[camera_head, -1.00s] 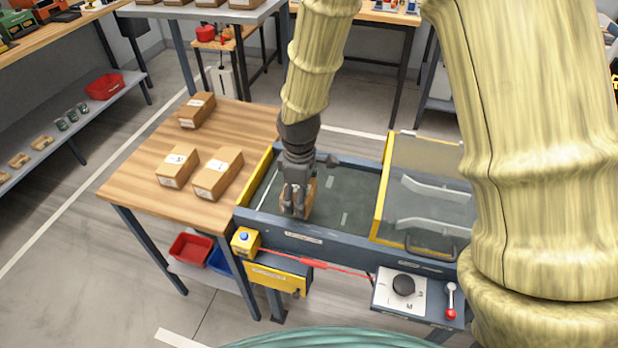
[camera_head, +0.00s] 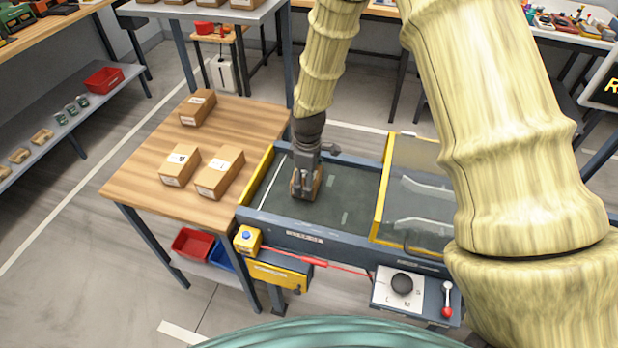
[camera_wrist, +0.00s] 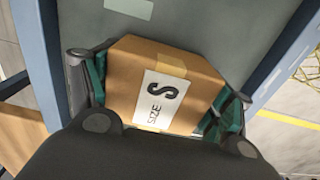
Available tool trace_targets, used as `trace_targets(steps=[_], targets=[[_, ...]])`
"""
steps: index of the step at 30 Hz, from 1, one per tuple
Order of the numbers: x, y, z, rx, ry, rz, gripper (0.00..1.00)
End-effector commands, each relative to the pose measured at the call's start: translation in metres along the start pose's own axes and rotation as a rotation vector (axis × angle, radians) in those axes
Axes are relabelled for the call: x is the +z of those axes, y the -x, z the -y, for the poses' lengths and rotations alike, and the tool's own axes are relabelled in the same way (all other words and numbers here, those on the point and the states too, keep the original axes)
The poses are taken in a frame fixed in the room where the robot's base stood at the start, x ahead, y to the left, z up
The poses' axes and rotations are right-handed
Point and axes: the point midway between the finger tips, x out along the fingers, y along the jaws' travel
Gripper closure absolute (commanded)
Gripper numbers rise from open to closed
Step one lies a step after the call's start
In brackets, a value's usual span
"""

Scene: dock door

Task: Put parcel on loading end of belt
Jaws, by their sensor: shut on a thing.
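A small brown parcel (camera_wrist: 165,82) with a white label reading "SIZE S" is between the fingers of my gripper (camera_wrist: 158,100) in the wrist view. My gripper is shut on it, with a finger on each side. In the head view my gripper (camera_head: 304,190) is over the open left end of the dark belt (camera_head: 345,195), next to the wooden table. The parcel is mostly hidden behind the fingers there. It is low at the belt, but I cannot tell whether it touches the surface.
Several other parcels stand on the wooden table (camera_head: 140,180). A yellow-framed clear cover (camera_head: 415,200) stands over the belt's right part.

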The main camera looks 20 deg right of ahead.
Motion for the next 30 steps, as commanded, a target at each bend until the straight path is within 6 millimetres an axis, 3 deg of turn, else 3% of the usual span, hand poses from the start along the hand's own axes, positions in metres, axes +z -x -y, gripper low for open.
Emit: trace_targets(steps=[13, 14, 17, 30], targets=[[-0.0010, -0.0068, -0.0001, 0.001, 0.001, -0.001, 0.49], [-0.0009, -0.0066, -0.0001, 0.001, 0.001, -0.001, 0.16], [-0.0006, -0.0063, -0.0002, 0.001, 0.001, -0.001, 0.00], [-0.0003, -0.0025, -0.0005, 0.002, 0.000, -0.002, 0.00]])
